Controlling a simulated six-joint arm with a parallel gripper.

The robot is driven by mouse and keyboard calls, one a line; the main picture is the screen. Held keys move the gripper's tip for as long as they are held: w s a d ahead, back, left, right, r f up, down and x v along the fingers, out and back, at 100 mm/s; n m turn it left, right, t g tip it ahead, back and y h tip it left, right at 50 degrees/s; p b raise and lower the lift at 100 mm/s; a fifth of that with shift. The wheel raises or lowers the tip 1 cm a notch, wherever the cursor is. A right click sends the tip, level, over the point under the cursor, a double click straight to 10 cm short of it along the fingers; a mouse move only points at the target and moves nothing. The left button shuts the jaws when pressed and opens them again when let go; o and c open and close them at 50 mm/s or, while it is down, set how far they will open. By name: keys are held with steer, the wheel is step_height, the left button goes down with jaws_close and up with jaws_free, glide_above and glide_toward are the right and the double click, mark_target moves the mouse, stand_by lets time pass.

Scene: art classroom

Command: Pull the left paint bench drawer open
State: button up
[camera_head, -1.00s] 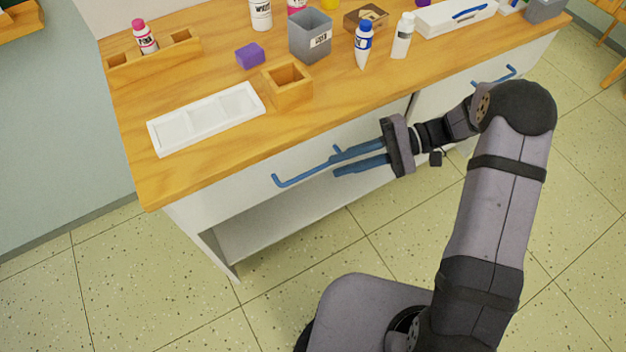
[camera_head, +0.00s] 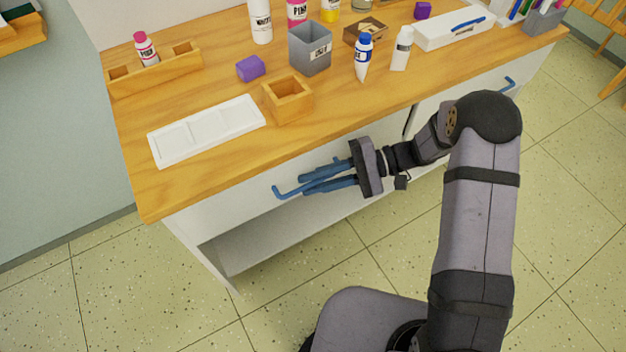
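The paint bench (camera_head: 222,145) has a wooden top and white fronts. The left drawer front (camera_head: 225,207) sits under the top's edge and looks shut. Its blue bar handle (camera_head: 285,192) shows at its left end; the rest is partly hidden by my gripper. My gripper (camera_head: 303,184) has blue fingers pointing left along the drawer front. They stand apart, one above and one below the handle bar as seen from here. I cannot tell whether they touch it.
An open shelf space (camera_head: 300,222) lies below the drawer. A second blue handle (camera_head: 509,84) is on the right drawer. A white palette tray (camera_head: 207,131), a wooden cup (camera_head: 288,99) and a grey bin (camera_head: 310,58) stand on the top. The tiled floor in front is clear.

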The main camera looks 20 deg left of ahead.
steer(key=shift+s+a, duration=0.1)
steer(key=shift+a, duration=0.1)
jaws_close()
steer(key=s+d+p, duration=0.4)
steer(key=s+d, duration=1.1)
steer(key=shift+s+d, duration=0.25)
steer(key=shift+d, duration=0.05)
jaws_free()
